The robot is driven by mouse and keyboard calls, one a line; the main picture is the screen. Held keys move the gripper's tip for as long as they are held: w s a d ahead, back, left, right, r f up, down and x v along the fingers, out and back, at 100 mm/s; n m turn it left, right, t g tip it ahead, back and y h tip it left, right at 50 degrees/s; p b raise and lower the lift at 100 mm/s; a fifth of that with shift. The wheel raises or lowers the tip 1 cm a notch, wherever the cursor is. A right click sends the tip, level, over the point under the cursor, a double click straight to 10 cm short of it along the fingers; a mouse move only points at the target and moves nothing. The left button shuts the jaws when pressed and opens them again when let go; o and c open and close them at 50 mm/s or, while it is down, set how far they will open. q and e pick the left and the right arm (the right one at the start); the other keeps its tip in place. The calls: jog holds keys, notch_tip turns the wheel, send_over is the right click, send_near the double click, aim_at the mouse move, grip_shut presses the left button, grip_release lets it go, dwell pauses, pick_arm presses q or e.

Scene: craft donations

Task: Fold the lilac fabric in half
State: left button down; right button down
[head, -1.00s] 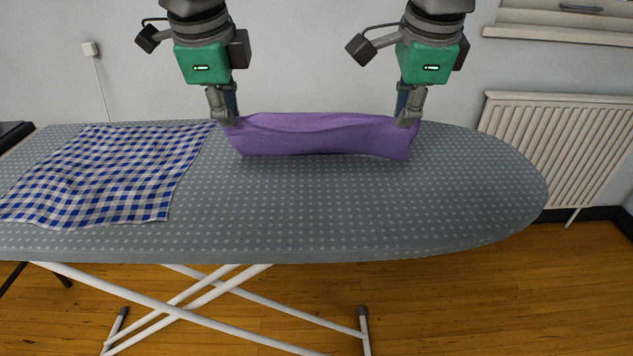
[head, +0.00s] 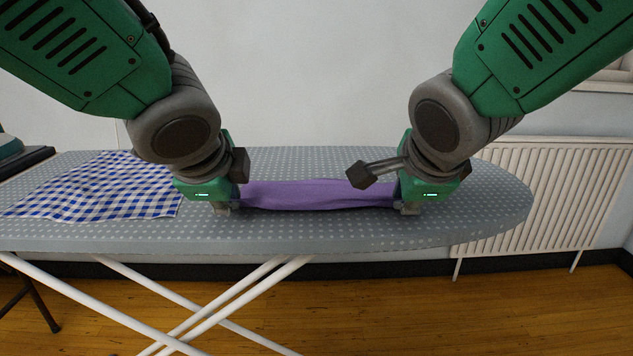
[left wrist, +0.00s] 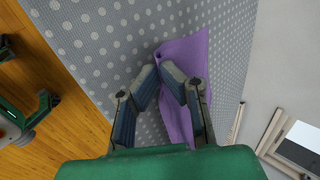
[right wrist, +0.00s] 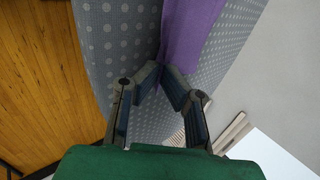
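The lilac fabric (head: 318,194) stretches as a narrow strip between my two grippers, on or just above the ironing board (head: 330,232). My left gripper (head: 222,209) is at its left end and my right gripper (head: 408,208) at its right end. In the left wrist view the fingers are closed on an edge of the fabric (left wrist: 185,60). In the right wrist view the fingers are also closed on an edge of the fabric (right wrist: 185,35). The head view does not show clearly how the layers lie.
A blue-and-white checked cloth (head: 95,188) lies on the board's left part, close to my left gripper. The board's right end is clear. A radiator (head: 550,190) stands against the wall behind it.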

jog(key=shift+s, duration=0.1)
pick_arm(q)
jog(key=shift+a+f, duration=0.1)
pick_arm(e)
jog(key=shift+f, duration=0.1)
pick_arm(q)
jog(key=c, duration=1.4)
grip_release()
jog(key=shift+c, duration=0.2)
pick_arm(e)
jog(key=c, duration=1.4)
grip_release()
jog(key=shift+c, duration=0.2)
